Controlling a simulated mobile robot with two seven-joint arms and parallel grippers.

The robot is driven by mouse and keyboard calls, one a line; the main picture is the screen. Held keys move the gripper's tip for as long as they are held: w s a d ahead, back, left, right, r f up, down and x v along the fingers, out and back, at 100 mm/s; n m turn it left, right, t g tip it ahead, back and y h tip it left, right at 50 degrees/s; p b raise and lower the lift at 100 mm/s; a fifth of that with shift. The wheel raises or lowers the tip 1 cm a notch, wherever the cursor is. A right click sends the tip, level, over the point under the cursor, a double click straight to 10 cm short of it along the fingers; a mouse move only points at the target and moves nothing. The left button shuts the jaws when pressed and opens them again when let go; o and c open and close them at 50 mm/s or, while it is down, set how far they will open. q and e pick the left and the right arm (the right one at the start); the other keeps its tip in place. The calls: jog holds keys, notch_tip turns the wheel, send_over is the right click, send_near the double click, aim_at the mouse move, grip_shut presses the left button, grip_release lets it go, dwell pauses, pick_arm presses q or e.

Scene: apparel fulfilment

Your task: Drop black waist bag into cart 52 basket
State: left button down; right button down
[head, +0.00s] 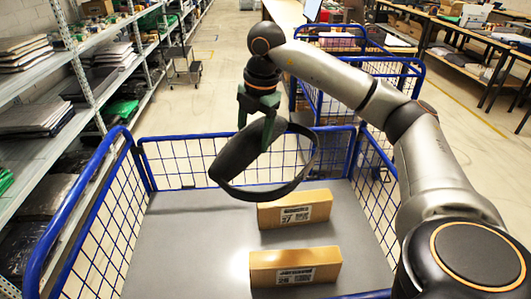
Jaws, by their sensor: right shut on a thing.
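A black waist bag (237,153) with a looped strap hangs from my right gripper (262,112), which is shut on it. The bag is held in the air above the basket of a cart with blue rails and wire mesh sides (140,232). My right arm comes in from the right over the cart. The grey cart floor (190,240) shows below the bag. The cart's number cannot be read in the head view. My left gripper is not in view.
Two cardboard boxes with labels, one farther (270,215) and one nearer (262,279), lie on the cart floor. The floor's left part is clear. Shelves (75,90) line the left. Another blue cart (410,78) stands behind, and tables (465,60) are at right.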

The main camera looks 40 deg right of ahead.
jog(key=shift+f+b, duration=0.35)
jog(key=shift+f, duration=0.4)
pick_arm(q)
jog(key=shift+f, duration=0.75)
pick_arm(e)
grip_release()
jog(key=r, duration=0.4)
jog(key=s+r, duration=0.1)
jog(key=r, duration=0.2)
jog(key=shift+p, duration=0.3)
pick_arm(q)
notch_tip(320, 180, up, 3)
jog(key=p, duration=0.2)
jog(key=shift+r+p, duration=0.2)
jog(key=shift+p, duration=0.15)
pick_arm(e)
jog(key=r, duration=0.3)
jog(key=s+r, duration=0.1)
jog(key=r, duration=0.1)
jog(key=shift+d+r, duration=0.2)
jog(key=shift+r, duration=0.05)
